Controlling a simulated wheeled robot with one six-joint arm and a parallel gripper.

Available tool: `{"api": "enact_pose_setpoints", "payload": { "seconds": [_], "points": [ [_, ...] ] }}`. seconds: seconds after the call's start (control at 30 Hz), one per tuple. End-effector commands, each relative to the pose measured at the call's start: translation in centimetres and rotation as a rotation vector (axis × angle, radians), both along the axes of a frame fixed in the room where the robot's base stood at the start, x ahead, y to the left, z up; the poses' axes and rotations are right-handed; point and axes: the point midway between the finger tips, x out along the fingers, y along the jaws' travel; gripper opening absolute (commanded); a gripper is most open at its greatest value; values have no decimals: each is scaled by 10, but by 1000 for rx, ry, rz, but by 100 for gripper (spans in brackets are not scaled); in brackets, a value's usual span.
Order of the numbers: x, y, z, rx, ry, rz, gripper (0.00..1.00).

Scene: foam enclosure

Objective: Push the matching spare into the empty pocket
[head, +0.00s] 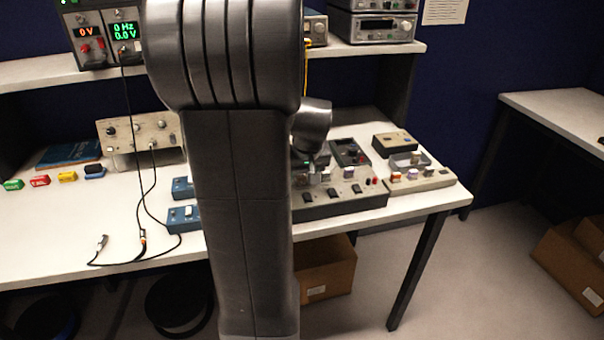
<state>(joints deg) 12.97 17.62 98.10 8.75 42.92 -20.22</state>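My arm fills the middle of the head view and hides part of the bench. My gripper (313,165) is small and partly hidden beside the arm, low over a grey panel box (345,199) with dark switches and red knobs. I cannot tell whether its fingers are open or holding anything. A beige tray (436,183) to the right of the box carries several small coloured pieces along its front. Which piece is the matching spare, and where the empty pocket is, I cannot make out.
Blue boxes (184,218) sit left of my arm, near loose black cables (142,240). Several coloured blocks (67,177) lie at far left. A shelf (362,48) with instruments runs above the white bench (60,245).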

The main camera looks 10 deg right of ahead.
Motion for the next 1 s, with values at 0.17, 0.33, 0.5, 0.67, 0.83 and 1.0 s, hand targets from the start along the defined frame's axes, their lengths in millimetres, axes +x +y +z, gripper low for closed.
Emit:
{"api": "enact_pose_setpoints", "payload": {
  "seconds": [0.17, 0.33, 0.5, 0.67, 0.83, 1.0],
  "points": [
    [-1, 0, 4, 0, -2, 0, 46],
    [-9, -1, 25, -1, -5, 0, 46],
    [-24, -1, 61, -2, -6, -1, 46],
    [-38, -2, 94, -1, -5, -2, 46],
    [-48, -3, 117, -1, -2, 0, 46],
    [-52, -3, 127, -1, -1, 0, 46]
  ]
}}
